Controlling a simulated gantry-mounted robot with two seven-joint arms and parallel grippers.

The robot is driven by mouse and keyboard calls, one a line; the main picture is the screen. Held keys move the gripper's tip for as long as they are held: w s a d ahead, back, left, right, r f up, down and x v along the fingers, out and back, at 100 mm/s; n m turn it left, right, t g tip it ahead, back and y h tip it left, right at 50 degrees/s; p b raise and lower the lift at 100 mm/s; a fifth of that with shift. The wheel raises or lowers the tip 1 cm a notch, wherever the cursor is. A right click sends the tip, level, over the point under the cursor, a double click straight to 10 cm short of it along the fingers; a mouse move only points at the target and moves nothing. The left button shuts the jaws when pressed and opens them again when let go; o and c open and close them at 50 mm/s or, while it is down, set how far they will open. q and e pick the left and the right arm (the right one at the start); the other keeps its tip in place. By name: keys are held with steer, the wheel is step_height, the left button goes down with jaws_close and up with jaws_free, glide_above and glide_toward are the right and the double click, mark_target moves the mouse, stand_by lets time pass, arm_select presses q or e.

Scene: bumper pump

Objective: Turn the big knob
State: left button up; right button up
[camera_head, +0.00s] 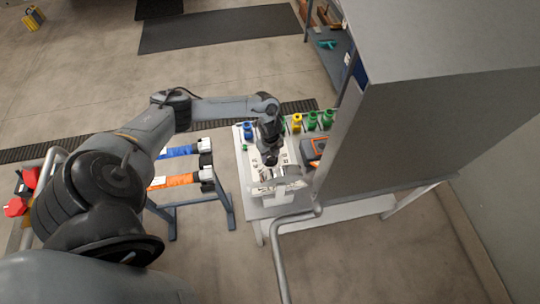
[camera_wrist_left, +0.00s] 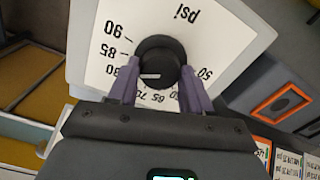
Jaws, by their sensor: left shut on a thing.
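The big black knob (camera_wrist_left: 158,60) sits on a white dial plate (camera_wrist_left: 200,45) marked in psi, with numbers from 50 to 90 around it. A white pointer line on the knob lies near the 80 mark. My left gripper (camera_wrist_left: 160,80) has one purple-grey finger on each side of the knob and is shut on it. In the head view, my left gripper (camera_head: 269,152) is over the white machine (camera_head: 262,176) on the table, and the knob is hidden there. My right gripper is not in view.
Blue (camera_head: 247,131), yellow (camera_head: 297,123) and green (camera_head: 313,121) items line the table's back. An orange-framed device (camera_head: 314,150) is right of the gripper. A large grey box (camera_head: 420,120) blocks the right side. A rack (camera_head: 205,188) holds blue and orange pieces at left.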

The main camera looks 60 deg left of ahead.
mark_target(270, 156)
arm_select(q)
steer(key=shift+m+b, duration=0.35)
steer(key=shift+m, duration=0.75)
steer(key=o, duration=1)
steer(key=shift+o, duration=0.2)
steer(key=shift+r, duration=0.1)
steer(key=shift+r, duration=0.2)
step_height(270, 156, up, 10)
steer(key=shift+r, duration=0.15)
